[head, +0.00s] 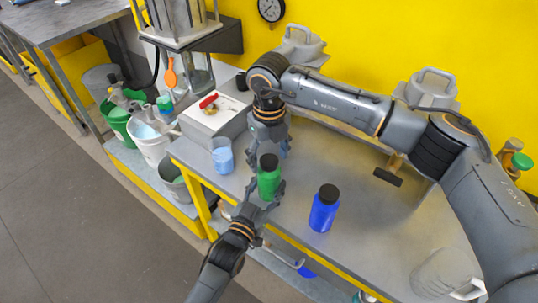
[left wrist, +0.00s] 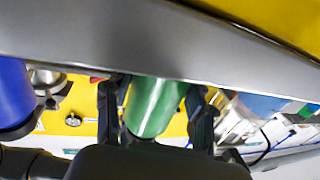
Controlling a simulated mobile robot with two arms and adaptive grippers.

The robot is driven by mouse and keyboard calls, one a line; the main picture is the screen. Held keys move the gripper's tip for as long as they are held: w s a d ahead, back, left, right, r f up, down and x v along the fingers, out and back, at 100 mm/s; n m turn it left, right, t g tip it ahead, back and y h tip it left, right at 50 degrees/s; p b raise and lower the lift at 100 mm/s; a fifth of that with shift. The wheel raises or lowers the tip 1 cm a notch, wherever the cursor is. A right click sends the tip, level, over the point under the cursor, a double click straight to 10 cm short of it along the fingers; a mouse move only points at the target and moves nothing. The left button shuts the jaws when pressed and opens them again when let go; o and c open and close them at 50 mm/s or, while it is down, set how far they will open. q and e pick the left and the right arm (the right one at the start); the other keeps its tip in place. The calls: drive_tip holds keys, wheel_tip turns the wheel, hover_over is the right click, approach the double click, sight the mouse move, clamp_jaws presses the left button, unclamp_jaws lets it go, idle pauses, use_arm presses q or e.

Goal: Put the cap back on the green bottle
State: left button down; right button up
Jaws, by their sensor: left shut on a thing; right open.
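The green bottle (head: 268,183) stands upright near the front edge of the workbench. A black cap (head: 268,161) sits on its top; whether it is screwed down I cannot tell. My left gripper (head: 265,194) is shut around the bottle's body from the front. In the left wrist view the green bottle (left wrist: 155,106) shows between the two dark fingers, and its top is hidden behind the gripper body. My right gripper (head: 280,151) points down from above, open and empty, just behind and beside the cap.
A blue bottle (head: 324,209) with a black cap stands to the right, also in the left wrist view (left wrist: 14,92). A beaker of blue liquid (head: 222,157) stands to the left. A grey box (head: 213,117) with a red-handled valve is behind it.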

drive_tip(key=shift+r, duration=0.1)
wheel_tip(320, 180, up, 12)
idle(0.4)
use_arm(q)
drive_tip(key=shift+c, duration=2)
unclamp_jaws()
drive_tip(key=v, duration=1.2)
